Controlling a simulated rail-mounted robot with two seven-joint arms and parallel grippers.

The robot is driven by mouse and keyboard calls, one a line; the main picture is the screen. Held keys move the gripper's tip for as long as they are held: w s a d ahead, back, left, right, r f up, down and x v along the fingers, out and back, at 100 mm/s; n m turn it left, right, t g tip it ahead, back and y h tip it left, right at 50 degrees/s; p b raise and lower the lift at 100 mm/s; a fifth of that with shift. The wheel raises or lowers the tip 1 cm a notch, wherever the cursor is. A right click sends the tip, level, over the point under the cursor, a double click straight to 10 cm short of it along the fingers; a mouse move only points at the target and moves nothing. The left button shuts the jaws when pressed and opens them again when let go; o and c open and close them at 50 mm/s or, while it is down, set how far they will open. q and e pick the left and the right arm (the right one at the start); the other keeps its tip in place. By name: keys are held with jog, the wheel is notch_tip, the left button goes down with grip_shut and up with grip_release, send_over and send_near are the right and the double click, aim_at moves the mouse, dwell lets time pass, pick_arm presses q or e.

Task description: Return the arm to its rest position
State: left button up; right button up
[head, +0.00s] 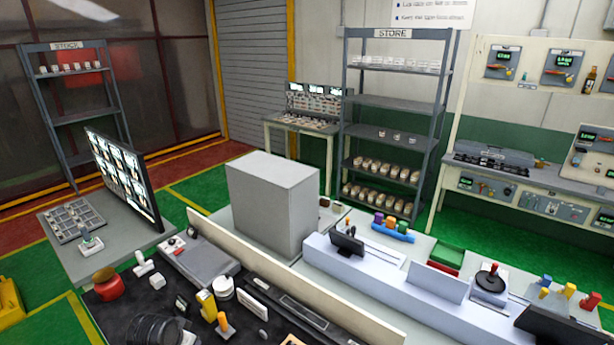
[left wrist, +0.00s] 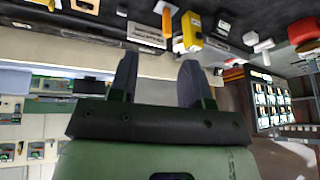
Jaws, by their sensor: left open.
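My left gripper (left wrist: 157,66) shows in the left wrist view, with its two dark fingers apart. Nothing is held between them. Beyond the fingertips is the pale partition (left wrist: 150,62), and past it the dark worktop with small items; the fingers appear clear of these. Neither gripper can be made out in the head view. My right gripper is in no view. No trim clip can be told for certain.
In the head view, the dark worktop (head: 115,318) holds a red pot (head: 108,283), a yellow item (head: 207,306) and an orange-handled tool (head: 224,324). A long partition (head: 330,300) runs behind it. A large grey box (head: 272,200) and a monitor panel (head: 124,177) stand beyond.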

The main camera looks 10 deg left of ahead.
pick_arm(q)
notch_tip(320, 180, up, 10)
jog(key=d+n+t+y, duration=0.1)
jog(key=d+t, duration=0.1)
jog(key=t, duration=0.1)
jog(key=s+d+r+t+p, duration=0.1)
jog(key=s+d+r+t, duration=0.1)
jog(key=s+d, duration=0.4)
jog(key=s+d+f+g+p, duration=0.1)
jog(key=s+f, duration=0.3)
jog(key=s, duration=0.6)
jog(key=s+d+f+g+h+p, duration=0.1)
jog(key=s+d+f+g+p, duration=0.1)
jog(key=s, duration=0.8)
jog(key=s+d+f+g+p, duration=0.2)
jog(key=s+d+f+g, duration=0.1)
jog(key=s+f, duration=0.4)
jog(key=s, duration=0.3)
jog(key=shift+m, duration=0.4)
jog(key=shift+d, duration=0.1)
